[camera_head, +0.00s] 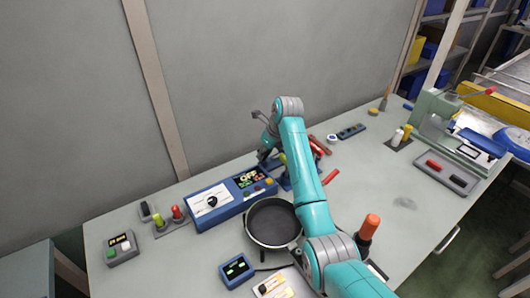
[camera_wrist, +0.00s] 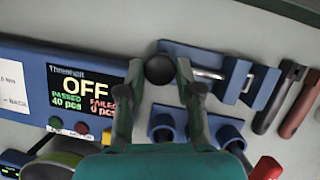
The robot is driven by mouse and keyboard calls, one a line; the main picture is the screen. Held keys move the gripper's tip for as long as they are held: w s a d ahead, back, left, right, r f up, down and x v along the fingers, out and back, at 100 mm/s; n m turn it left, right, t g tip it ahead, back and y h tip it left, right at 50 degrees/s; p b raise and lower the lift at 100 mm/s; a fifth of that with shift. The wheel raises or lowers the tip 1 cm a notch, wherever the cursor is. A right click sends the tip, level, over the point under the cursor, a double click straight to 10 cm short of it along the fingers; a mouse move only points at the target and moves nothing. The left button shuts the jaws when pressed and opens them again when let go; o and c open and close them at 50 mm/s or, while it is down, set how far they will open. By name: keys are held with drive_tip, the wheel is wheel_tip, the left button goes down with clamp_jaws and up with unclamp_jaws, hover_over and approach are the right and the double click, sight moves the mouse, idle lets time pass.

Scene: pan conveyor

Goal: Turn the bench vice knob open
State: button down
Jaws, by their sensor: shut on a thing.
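The bench vice is blue with bare metal rods. In the wrist view its jaw block (camera_wrist: 236,80) lies right of my gripper. Its dark round knob (camera_wrist: 159,70) is at the vice's left end. My gripper (camera_wrist: 159,68) has one finger on each side of the knob and is shut on it. There the arm hides most of the vice, and the knob cannot be made out.
The blue control box (camera_head: 215,205) reads OFF and stands close left of the vice. Blue round holders (camera_wrist: 166,122) are just in front of it. Dark and brown handled tools (camera_wrist: 298,105) lie to the right. A black pan (camera_head: 272,222) stands nearer the front.

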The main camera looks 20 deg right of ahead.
drive_tip(key=shift+n, duration=0.3)
drive_tip(key=n+g+y, duration=0.1)
drive_tip(key=n, duration=0.1)
drive_tip(key=shift+w+d+n, duration=0.1)
drive_tip(key=shift+n, duration=0.2)
drive_tip(key=n+g, duration=0.1)
drive_tip(key=n, duration=0.2)
drive_tip(key=shift+w+n+y, duration=0.1)
drive_tip(key=shift+n+y, duration=0.2)
drive_tip(key=shift+y, duration=0.1)
drive_tip(key=n+g, duration=0.1)
drive_tip(key=n, duration=0.3)
drive_tip(key=shift+w+g, duration=0.15)
drive_tip(key=shift+g, duration=0.25)
drive_tip(key=shift+n+g, duration=0.5)
drive_tip(key=shift+n, duration=0.9)
drive_tip(key=shift+f+n, duration=0.1)
drive_tip(key=shift+n, duration=0.2)
drive_tip(key=c, duration=0.8)
unclamp_jaws()
drive_tip(key=shift+o, duration=0.2)
